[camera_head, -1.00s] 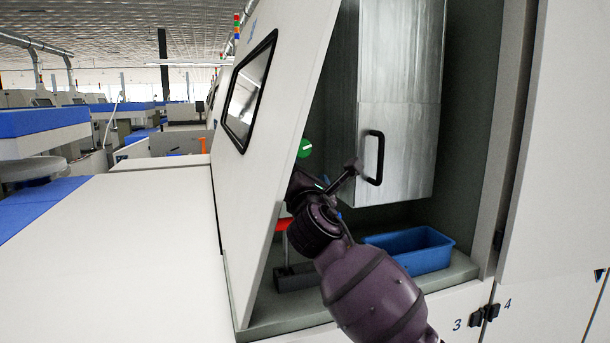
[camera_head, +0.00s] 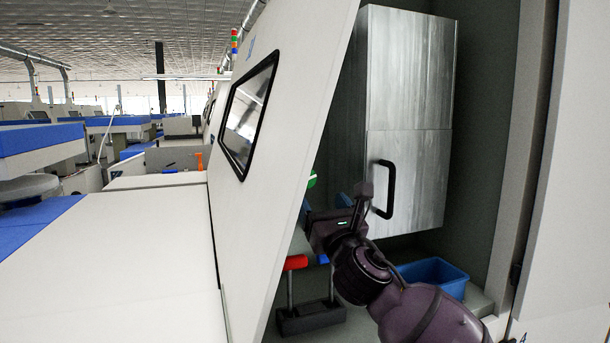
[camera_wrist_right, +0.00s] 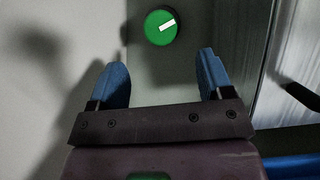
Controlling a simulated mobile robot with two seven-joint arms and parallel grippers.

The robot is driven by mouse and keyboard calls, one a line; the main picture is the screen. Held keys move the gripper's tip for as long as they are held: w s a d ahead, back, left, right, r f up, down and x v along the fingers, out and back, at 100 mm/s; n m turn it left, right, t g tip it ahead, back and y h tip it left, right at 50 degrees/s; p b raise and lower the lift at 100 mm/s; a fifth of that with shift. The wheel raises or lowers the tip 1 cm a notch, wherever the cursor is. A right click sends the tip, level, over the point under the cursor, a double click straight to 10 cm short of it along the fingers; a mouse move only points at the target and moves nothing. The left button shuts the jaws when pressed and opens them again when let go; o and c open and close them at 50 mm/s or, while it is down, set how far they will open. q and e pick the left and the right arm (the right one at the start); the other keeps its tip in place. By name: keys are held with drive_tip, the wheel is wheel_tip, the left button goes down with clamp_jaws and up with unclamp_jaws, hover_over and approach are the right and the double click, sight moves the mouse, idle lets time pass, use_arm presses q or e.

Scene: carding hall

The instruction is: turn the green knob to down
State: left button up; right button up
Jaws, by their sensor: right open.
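The green knob (camera_wrist_right: 161,27) is round with a white bar mark and sits on the grey wall inside the cabinet. In the right wrist view the white mark points up and to the right. In the head view the knob (camera_head: 312,180) is partly hidden by the slanted cabinet panel. My right gripper (camera_wrist_right: 162,82) is open and empty, its two blue fingers spread below the knob in the wrist view and apart from it. In the head view the right gripper (camera_head: 326,203) is just below the knob. My left gripper is in neither view.
A metal box with a black handle (camera_head: 390,190) is close right of my right gripper. A blue bin (camera_head: 437,272) stands on the cabinet floor. Red (camera_head: 295,262) and blue-topped levers rise from a dark base (camera_head: 310,318). The slanted white panel (camera_head: 262,200) bounds the left.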

drive_tip(key=p+x, duration=0.1)
drive_tip(key=x, duration=0.9)
drive_tip(key=shift+w+a+p, duration=0.1)
drive_tip(key=shift+w+p, duration=0.15)
drive_tip(key=shift+p, duration=0.1)
drive_tip(key=c, duration=0.9)
drive_tip(key=shift+m+h, duration=0.4)
drive_tip(key=shift+m, duration=0.1)
drive_tip(key=m+h+b, duration=0.1)
drive_tip(key=m+h, duration=0.1)
drive_tip(key=m, duration=0.2)
drive_tip(key=shift+m+h, duration=1.2)
drive_tip(key=shift+m, duration=1.4)
